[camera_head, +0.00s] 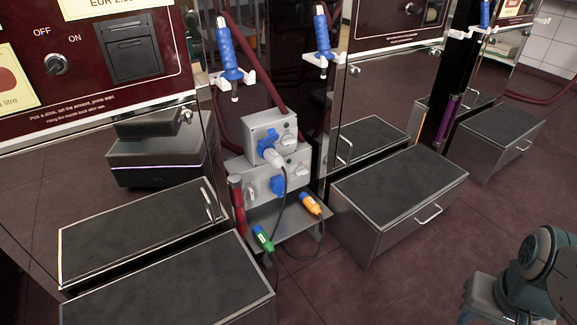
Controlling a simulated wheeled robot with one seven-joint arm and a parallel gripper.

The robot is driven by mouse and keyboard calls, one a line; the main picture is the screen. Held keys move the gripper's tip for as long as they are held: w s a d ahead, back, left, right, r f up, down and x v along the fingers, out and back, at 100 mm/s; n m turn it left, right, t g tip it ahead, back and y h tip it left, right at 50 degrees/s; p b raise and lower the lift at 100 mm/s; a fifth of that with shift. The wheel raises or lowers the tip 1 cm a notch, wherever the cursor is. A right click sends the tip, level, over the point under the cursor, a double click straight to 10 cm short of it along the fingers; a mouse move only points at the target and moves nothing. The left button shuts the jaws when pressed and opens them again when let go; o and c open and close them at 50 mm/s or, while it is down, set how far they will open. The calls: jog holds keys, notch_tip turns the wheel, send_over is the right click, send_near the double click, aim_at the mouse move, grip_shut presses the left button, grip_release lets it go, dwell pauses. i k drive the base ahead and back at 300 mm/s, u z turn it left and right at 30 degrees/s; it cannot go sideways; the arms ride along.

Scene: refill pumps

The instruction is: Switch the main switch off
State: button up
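A rotary knob (56,64) sits on the dark red panel (90,70) of the left machine, under the words OFF and ON. Its exact pointing direction is too small to tell. Two grey socket boxes stand between the machines: an upper box (258,128) and a lower box (262,178). Each has a small rotary switch on its right side, the upper one (289,139) and the lower one (303,170). No label marks either as the main switch, and their settings are unclear. Part of my arm shows at the lower right, far from these; I cannot make out my gripper's fingers.
A white plug (273,157) is in the upper box's blue socket. A green connector (263,238) and an orange connector (311,204) lie on the low shelf. Blue nozzles (229,52) hang above. Dark-topped steps (400,190) jut out; floor is free at front right.

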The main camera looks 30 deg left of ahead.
aim_at(250, 190)
jog(key=z, duration=0.15)
jog(key=k, duration=0.15)
jog(key=u, duration=0.85)
jog(key=i, duration=1)
jog(key=u, duration=0.05)
